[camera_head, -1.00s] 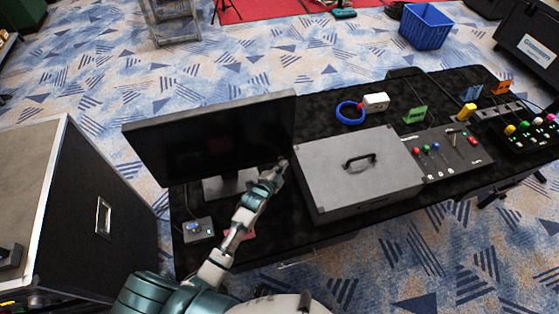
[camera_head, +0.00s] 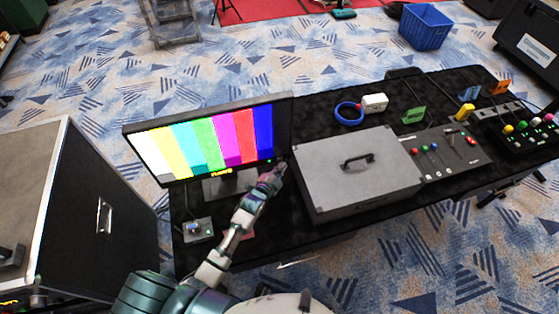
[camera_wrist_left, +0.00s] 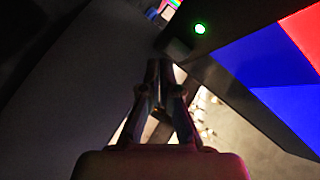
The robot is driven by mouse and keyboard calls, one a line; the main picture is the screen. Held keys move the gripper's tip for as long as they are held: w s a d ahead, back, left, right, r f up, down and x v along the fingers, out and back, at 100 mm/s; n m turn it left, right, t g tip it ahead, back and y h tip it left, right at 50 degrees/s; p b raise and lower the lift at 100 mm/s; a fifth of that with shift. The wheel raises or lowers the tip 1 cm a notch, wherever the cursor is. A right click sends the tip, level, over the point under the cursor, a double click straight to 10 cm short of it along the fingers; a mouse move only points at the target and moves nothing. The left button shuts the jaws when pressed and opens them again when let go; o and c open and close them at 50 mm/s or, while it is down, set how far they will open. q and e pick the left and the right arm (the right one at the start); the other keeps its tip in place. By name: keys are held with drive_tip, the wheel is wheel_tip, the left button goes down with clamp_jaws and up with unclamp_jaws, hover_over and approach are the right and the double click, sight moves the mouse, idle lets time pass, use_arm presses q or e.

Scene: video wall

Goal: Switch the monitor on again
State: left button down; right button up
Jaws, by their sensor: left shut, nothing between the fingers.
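The monitor (camera_head: 205,140) stands on the black-covered table and shows bright vertical colour bars. In the left wrist view its screen (camera_wrist_left: 262,75) shows blue and red bars, and a small green light (camera_wrist_left: 200,28) glows on its dark frame. My left gripper (camera_head: 280,167) is at the monitor's lower right corner. In the left wrist view the left gripper (camera_wrist_left: 166,65) is shut and empty, its fingertips close to a small dark block (camera_wrist_left: 176,50) by the green light. I cannot tell whether they touch it. My right gripper is not in view.
A grey case with a black handle (camera_head: 350,185) lies right of the monitor. A small grey box with a knob (camera_head: 198,229) sits at the table's front left. A blue ring (camera_head: 349,113) and control panels are further right. A large black case (camera_head: 100,215) stands at the left.

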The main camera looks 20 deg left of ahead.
use_arm(q)
drive_tip(key=shift+s+d, duration=0.15)
drive_tip(key=shift+d, duration=0.1)
drive_tip(key=s+d+p, duration=0.2)
drive_tip(key=s, duration=0.1)
drive_tip(key=s+d+p, duration=0.1)
drive_tip(key=s, duration=0.1)
drive_tip(key=shift+d, duration=0.15)
idle(0.6)
